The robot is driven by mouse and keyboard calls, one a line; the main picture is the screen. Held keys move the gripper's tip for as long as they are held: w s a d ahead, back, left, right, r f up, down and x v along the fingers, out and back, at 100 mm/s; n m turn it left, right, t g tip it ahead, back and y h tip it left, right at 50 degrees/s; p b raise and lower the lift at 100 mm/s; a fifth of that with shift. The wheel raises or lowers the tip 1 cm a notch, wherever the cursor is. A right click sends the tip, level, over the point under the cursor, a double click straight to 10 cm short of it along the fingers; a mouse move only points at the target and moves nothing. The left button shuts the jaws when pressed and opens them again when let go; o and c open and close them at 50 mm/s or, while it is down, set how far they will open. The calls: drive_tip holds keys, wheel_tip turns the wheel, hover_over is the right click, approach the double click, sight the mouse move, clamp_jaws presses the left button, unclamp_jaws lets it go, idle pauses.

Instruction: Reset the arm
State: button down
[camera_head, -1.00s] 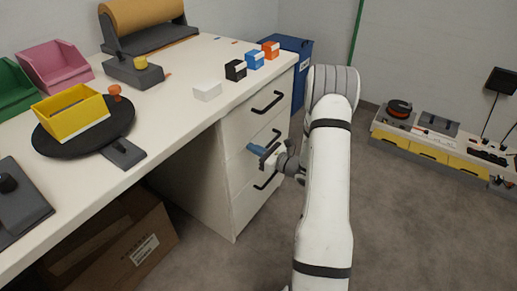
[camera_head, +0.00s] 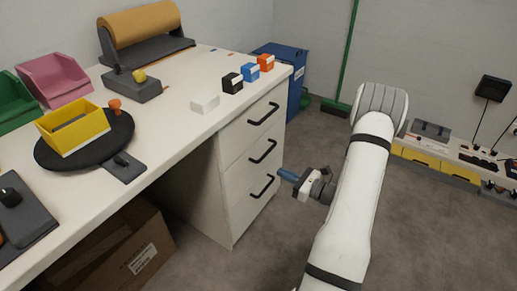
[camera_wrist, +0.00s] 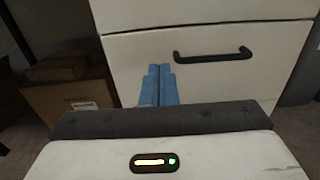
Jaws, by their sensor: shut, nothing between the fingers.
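My gripper (camera_head: 290,178) is in front of the white drawer unit (camera_head: 232,205) in the head view, apart from its handles. Its two blue fingers are together in the wrist view (camera_wrist: 159,86), with nothing between them. My white arm reaches up from the bottom right and bends back down to the gripper. In the wrist view the fingers point toward a white drawer front (camera_wrist: 130,60) with a black handle (camera_wrist: 213,55). All the drawers look shut.
The desk (camera_head: 180,110) holds a yellow bin (camera_head: 75,130), a pink bin (camera_head: 55,78), a paper roll (camera_head: 140,22) and several small boxes. An open carton (camera_head: 110,250) stands under the desk. A low bench (camera_head: 440,165) stands at the right. The floor between is clear.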

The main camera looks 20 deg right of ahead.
drive_tip(key=s+a+r+n+g+p, duration=0.45)
drive_tip(key=a+r+n, duration=0.2)
drive_tip(key=r, duration=0.25)
drive_tip(key=s+a+r+n+g+y+p, duration=0.1)
drive_tip(key=s+a+r+n+g+p, duration=0.2)
drive_tip(key=a+r+n+g+p, duration=0.35)
drive_tip(key=s+a+r+n+g+p, duration=0.35)
drive_tip(key=a+r, duration=0.35)
drive_tip(key=r, duration=0.4)
drive_tip(key=s+d+r+n+t+h+p, duration=0.1)
drive_tip(key=s+r+n+h+p, duration=0.4)
drive_tip(key=r, duration=0.5)
drive_tip(key=s+r+n+t+h+p, duration=0.1)
drive_tip(key=s+r+n+h+p, duration=0.4)
drive_tip(key=r, duration=0.5)
drive_tip(key=n+h+p, duration=0.1)
drive_tip(key=n+p, duration=0.1)
drive_tip(key=shift+d+r+n+p, duration=0.25)
drive_tip(key=shift+d+n+p, duration=0.1)
